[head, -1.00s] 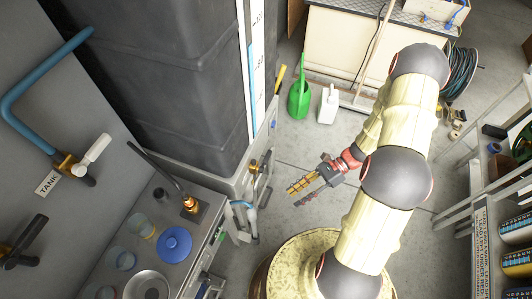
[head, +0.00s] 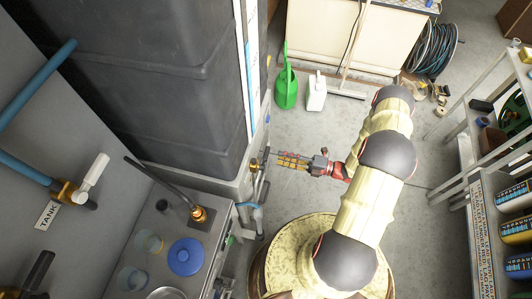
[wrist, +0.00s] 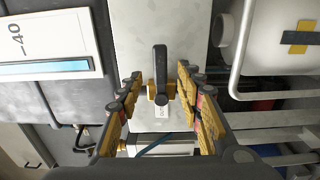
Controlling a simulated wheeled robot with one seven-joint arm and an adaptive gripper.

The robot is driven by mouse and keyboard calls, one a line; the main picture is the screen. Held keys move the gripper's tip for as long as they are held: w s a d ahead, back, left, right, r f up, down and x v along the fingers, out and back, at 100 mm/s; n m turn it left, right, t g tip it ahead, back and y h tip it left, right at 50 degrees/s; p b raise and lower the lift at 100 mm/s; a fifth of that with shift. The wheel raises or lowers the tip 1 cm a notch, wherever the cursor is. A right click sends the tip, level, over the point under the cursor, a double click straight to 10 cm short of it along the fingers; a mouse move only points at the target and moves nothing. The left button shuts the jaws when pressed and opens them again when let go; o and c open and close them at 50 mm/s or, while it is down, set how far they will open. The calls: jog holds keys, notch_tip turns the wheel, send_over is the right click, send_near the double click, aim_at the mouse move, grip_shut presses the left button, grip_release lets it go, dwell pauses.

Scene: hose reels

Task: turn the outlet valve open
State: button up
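The outlet valve (head: 255,166) is a small brass valve with a dark lever, low on the corner of the big dark tank (head: 160,80). In the wrist view its dark lever (wrist: 160,62) runs up and down the picture, with brass at both sides and a small white tag below. My gripper (head: 280,160) points left at the valve from close by. In the wrist view, my gripper's yellow-padded fingers (wrist: 160,78) are spread, one on each side of the lever, with a gap on both sides. I cannot tell whether the fingertips reach past the lever.
A tank gauge strip (wrist: 45,45) is left of the valve. A bench with a blue lid (head: 185,255) and a white-handled wall valve (head: 92,178) stands at left. A green watering can (head: 287,88) and white jug (head: 316,92) stand on the floor behind. A shelf (head: 478,190) is at right.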

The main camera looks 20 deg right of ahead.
aim_at(266, 154)
jog(key=shift+b+x, duration=0.8)
jog(key=shift+x, duration=3.15)
jog(key=shift+c, duration=1.2)
jog(key=shift+s, duration=0.1)
grip_shut()
